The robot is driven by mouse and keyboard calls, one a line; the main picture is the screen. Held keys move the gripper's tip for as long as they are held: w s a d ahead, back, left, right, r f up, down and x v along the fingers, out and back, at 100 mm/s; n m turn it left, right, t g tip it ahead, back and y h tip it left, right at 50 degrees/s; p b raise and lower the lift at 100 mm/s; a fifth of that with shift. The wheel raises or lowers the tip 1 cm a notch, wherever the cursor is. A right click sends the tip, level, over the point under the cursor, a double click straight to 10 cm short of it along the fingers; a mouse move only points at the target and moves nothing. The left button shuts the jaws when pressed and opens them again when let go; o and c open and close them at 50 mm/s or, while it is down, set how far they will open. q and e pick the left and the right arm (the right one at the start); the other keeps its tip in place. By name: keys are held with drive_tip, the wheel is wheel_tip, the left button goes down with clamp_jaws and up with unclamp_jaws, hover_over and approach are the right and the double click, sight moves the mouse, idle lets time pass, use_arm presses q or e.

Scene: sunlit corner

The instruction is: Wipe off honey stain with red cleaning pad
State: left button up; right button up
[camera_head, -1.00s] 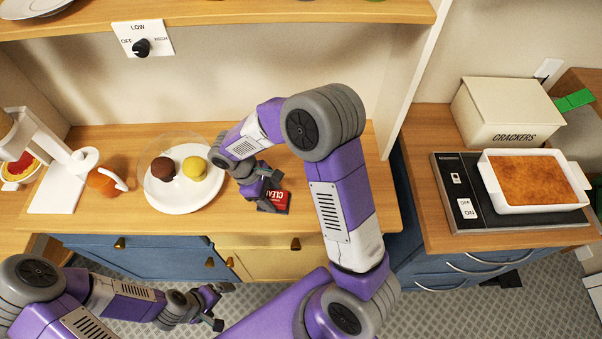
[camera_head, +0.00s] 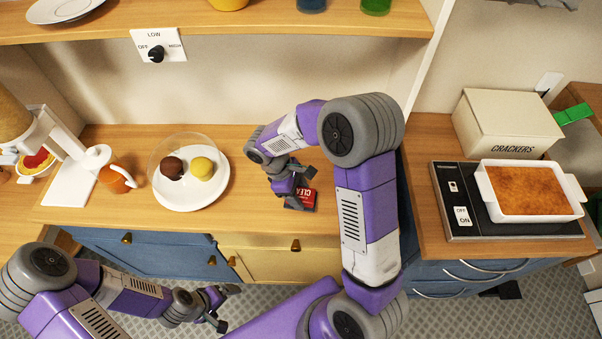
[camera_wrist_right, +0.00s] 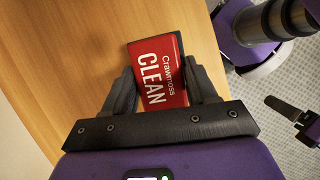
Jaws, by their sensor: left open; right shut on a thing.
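The red cleaning pad (camera_head: 308,196), printed "CLEAN", is at the front part of the wooden counter. My right gripper (camera_head: 290,190) is shut on it. In the right wrist view the pad (camera_wrist_right: 158,72) sits between the two dark fingers (camera_wrist_right: 165,88), at or just above the wood; the exact gap cannot be told. No honey stain shows clearly in either view; the arm covers part of the counter. My left gripper (camera_head: 222,308) is open and empty, low in front of the blue cabinet and off the counter.
A white plate (camera_head: 190,202) with a brown and a yellow round item under a clear dome stands left of my right gripper. An orange jug (camera_head: 117,180) is further left. A shelf (camera_head: 270,24) overhangs the back. Right counter holds a crackers box (camera_head: 503,122) and baking dish (camera_head: 530,207).

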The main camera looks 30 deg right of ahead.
drive_tip(key=shift+r+p, duration=2.15)
drive_tip(key=shift+r, duration=0.65)
